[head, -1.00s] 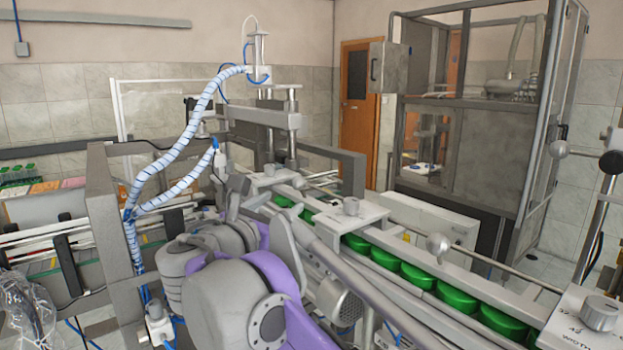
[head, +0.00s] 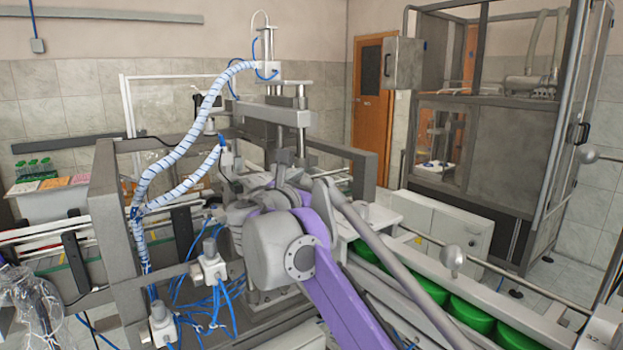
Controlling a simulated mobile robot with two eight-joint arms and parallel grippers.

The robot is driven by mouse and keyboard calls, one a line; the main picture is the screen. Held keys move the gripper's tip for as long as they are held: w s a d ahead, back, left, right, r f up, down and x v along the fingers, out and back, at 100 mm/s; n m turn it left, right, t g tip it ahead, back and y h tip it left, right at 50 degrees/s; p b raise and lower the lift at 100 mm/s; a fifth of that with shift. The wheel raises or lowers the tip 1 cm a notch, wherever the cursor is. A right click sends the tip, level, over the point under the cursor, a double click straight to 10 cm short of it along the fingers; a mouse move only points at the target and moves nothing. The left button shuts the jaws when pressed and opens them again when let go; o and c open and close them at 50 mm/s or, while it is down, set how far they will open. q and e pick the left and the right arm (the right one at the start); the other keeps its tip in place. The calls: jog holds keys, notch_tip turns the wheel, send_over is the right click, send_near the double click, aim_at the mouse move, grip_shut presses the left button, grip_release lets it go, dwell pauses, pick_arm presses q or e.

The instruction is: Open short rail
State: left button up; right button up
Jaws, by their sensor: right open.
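The cap feeder's guide rail (head: 475,274) runs along the green caps (head: 425,288) from the lower right up toward the capping head (head: 265,112). Its far end, by the capping head, is hidden behind my right arm, so I cannot make out the short rail or its position. My right gripper (head: 262,183) is at that far end, under the capping head, open and partly covered by its own wrist. I cannot tell whether it touches the rail. My left gripper is not in view.
A grey frame (head: 103,215) with striped blue-white hoses (head: 175,165) stands left of my arm. Blue tubes (head: 220,310) hang below it. A round knob (head: 452,256) stands over the rail. A caged machine (head: 470,190) stands at back right.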

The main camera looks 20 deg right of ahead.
jog(key=shift+w+d, duration=0.15)
jog(key=shift+w, duration=0.05)
grip_shut()
dwell(0.3)
dwell(1.1)
